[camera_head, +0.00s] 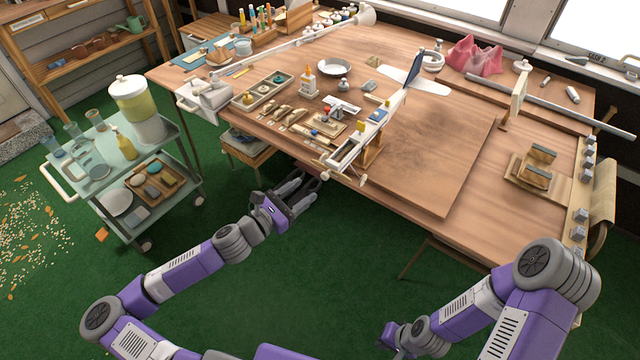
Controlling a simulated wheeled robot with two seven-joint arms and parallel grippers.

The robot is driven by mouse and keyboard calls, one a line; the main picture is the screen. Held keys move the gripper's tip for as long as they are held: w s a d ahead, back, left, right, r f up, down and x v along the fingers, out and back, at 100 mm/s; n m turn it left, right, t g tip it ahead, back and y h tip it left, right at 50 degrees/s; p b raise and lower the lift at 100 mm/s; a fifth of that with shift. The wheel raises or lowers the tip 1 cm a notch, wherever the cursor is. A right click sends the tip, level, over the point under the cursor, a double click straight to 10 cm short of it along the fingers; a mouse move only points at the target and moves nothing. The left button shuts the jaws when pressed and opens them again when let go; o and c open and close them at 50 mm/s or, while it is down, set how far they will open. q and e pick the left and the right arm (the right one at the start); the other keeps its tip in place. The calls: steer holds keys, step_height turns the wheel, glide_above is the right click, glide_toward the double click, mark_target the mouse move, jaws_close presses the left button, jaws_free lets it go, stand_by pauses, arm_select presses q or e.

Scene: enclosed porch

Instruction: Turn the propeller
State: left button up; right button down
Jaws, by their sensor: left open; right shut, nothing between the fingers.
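A model aircraft with a long narrow body (372,132) and a blue and white tail (413,68) rests on a wooden stand at the workbench's front edge. A thin pale propeller (343,173) crosses its nose, just over the edge. My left gripper (308,183) is open and empty, low in front of the bench. It is a little left of the propeller and looks apart from it. My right gripper (391,338) is low at the bottom of the view, far from the propeller. It is shut and empty, with its fingertips mostly hidden.
The wooden workbench (470,185) carries small tools, trays, a white bowl (334,68) and a glue bottle (309,80) left of the aircraft. A green trolley (165,150) stands at the left. Green floor (300,290) is clear between my arms.

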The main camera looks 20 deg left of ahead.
mark_target(323, 177)
arm_select(q)
steer(key=b+x, duration=0.2)
steer(key=x, duration=0.5)
steer(key=shift+d, duration=0.1)
jaws_close()
stand_by(0.3)
